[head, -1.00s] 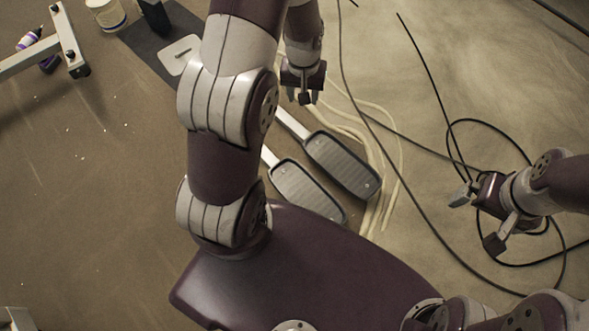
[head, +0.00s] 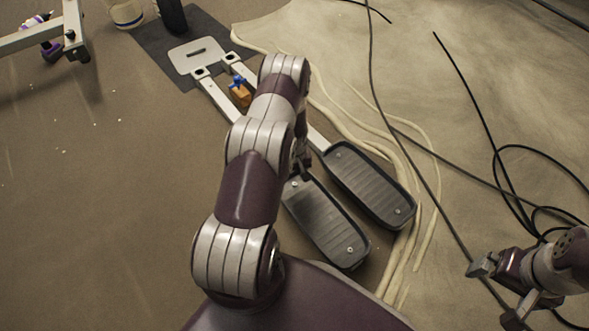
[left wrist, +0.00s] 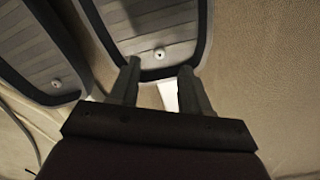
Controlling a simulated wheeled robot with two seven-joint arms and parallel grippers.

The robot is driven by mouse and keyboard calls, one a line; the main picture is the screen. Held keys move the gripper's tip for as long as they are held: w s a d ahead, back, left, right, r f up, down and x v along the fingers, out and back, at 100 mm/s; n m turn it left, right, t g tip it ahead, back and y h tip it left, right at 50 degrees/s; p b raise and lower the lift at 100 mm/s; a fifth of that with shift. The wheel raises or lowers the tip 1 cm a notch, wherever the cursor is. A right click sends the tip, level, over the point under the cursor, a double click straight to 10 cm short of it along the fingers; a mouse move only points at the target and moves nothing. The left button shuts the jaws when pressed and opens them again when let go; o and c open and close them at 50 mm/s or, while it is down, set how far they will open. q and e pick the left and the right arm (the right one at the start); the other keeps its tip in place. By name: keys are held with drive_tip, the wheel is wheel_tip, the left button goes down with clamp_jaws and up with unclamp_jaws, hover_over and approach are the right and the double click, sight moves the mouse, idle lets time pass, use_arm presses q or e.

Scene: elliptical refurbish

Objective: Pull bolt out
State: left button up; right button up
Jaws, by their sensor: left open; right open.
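Two dark ribbed foot pedals lie on the floor in the head view, a left pedal (head: 325,222) and a right pedal (head: 372,187), each on a pale metal bar. A small round bolt head (left wrist: 159,53) sits at the near end of one pedal in the left wrist view. Another bolt head (left wrist: 56,83) is on the other pedal. My left gripper (left wrist: 158,72) is open, its fingers just short of the bolt head and nothing between them. In the head view it is partly hidden behind my arm (head: 304,166). My right gripper (head: 496,292) is open and empty at the lower right.
A pale plate (head: 197,55) lies on a dark mat (head: 160,50) at the top. An orange and blue item (head: 239,93) is between the bars. Black cables (head: 510,190) coil at right. A metal frame leg (head: 73,30) stands at upper left. Open floor lies left.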

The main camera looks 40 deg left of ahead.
sight(295, 184)
use_arm(q)
wheel_tip(295, 184, down, 4)
drive_tip(key=shift+f+b, duration=0.15)
drive_tip(key=shift+b, duration=0.7)
use_arm(e)
wheel_tip(295, 184, down, 3)
drive_tip(key=shift+r, duration=0.1)
use_arm(q)
clamp_jaws()
use_arm(e)
drive_tip(key=shift+r, duration=0.1)
use_arm(q)
drive_tip(key=shift+r+p, duration=1.3)
drive_tip(key=shift+r, duration=0.2)
use_arm(e)
drive_tip(key=shift+r, duration=1.15)
